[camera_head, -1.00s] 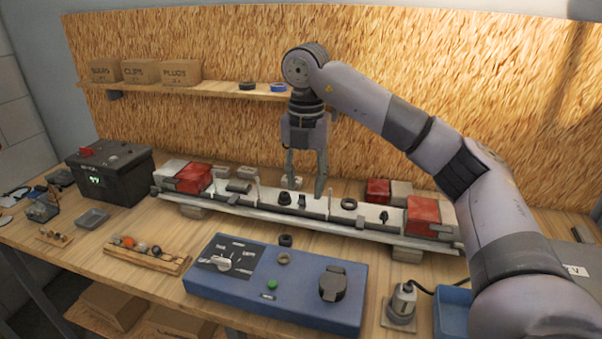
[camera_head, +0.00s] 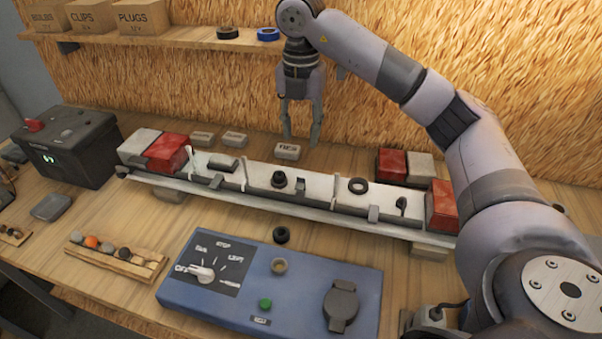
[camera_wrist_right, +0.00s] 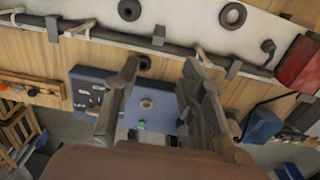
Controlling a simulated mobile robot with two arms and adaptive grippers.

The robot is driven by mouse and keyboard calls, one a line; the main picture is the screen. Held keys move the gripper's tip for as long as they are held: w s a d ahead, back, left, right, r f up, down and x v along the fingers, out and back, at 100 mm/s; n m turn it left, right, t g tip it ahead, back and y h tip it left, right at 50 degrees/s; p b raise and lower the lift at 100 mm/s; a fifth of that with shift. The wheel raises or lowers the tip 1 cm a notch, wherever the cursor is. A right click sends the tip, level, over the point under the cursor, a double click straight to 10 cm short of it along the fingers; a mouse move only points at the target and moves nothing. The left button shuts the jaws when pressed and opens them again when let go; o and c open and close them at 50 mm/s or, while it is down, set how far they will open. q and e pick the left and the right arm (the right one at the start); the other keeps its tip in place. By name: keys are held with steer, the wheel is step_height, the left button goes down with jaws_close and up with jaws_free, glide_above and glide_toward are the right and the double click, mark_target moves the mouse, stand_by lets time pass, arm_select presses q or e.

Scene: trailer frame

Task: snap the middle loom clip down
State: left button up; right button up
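The trailer frame's white beam (camera_head: 340,200) lies across the bench, with a dark loom along its front. Small grey clips sit along the loom: a left one (camera_head: 216,181), a middle one (camera_head: 300,184) that stands up higher than the others, and a right one (camera_head: 374,214). The middle clip also shows in the right wrist view (camera_wrist_right: 158,35). My right gripper (camera_head: 300,138) is open and empty, above and apart from the beam; its two fingers show spread in the right wrist view (camera_wrist_right: 162,66). My left gripper is not in view.
Thin white posts (camera_head: 247,165) rise from the beam. Red lamps (camera_head: 443,207) stand at its ends. Black rings (camera_head: 358,186) lie on it. A blue switch panel (camera_head: 240,300) stands in front, a battery box (camera_head: 68,147) at left, a shelf (camera_head: 200,38) behind.

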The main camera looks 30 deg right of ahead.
glide_above(301, 178)
step_height(301, 178, down, 7)
steer(key=shift+f+p, duration=0.1)
steer(key=shift+p, duration=0.35)
step_height(301, 178, down, 4)
steer(key=shift+p, duration=0.4)
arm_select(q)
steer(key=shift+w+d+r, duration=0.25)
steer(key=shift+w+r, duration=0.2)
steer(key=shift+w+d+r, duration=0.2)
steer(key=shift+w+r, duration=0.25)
arm_select(e)
steer(key=shift+f, duration=0.8)
steer(key=shift+c, duration=0.3)
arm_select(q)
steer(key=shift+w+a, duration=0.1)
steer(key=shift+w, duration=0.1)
arm_select(e)
jaws_close()
